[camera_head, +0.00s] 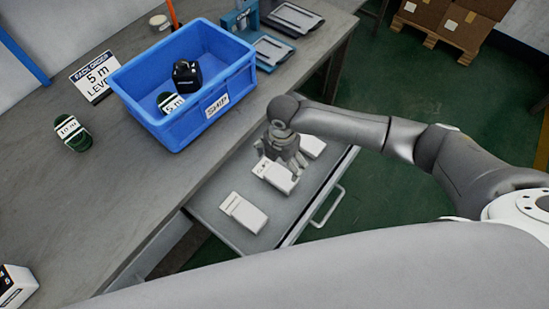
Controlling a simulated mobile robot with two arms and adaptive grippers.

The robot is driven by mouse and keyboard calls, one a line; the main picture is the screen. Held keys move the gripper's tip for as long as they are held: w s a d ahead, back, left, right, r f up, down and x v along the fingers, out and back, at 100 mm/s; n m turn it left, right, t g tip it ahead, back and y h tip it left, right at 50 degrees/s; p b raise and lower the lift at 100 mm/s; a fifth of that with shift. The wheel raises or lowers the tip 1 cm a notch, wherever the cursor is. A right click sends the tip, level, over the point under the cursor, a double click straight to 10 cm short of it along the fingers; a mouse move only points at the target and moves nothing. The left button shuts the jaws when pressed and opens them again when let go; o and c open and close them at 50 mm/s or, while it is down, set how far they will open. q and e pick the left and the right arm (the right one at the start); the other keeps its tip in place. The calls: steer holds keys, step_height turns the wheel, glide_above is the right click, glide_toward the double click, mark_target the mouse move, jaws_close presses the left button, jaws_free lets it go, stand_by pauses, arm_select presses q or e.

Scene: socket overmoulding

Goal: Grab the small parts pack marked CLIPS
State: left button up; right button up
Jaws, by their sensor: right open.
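Three white small parts packs lie in an open drawer (208,213) below the bench. One pack (243,212) is nearest, another pack (274,176) is in the middle, and a third pack (312,146) is farther back, partly hidden by my arm. Their markings are too small to read, so I cannot tell which says CLIPS. My right gripper (291,169) is open, pointing down at the middle pack, with its fingers over the pack's far end. I cannot tell whether they touch it. My left gripper is not in view.
A blue crate (187,118) on the bench holds a black object (186,75) and a green-and-white item (170,102). The drawer handle (328,207) sticks out right.

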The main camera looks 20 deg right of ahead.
steer(key=w, duration=0.1)
glide_above(281, 176)
step_height(281, 176, down, 5)
steer(key=shift+s+r, duration=0.1)
steer(key=shift+f, duration=0.3)
step_height(281, 176, down, 4)
steer(key=shift+r, duration=0.1)
steer(key=shift+f, duration=0.55)
steer(key=c, duration=0.7)
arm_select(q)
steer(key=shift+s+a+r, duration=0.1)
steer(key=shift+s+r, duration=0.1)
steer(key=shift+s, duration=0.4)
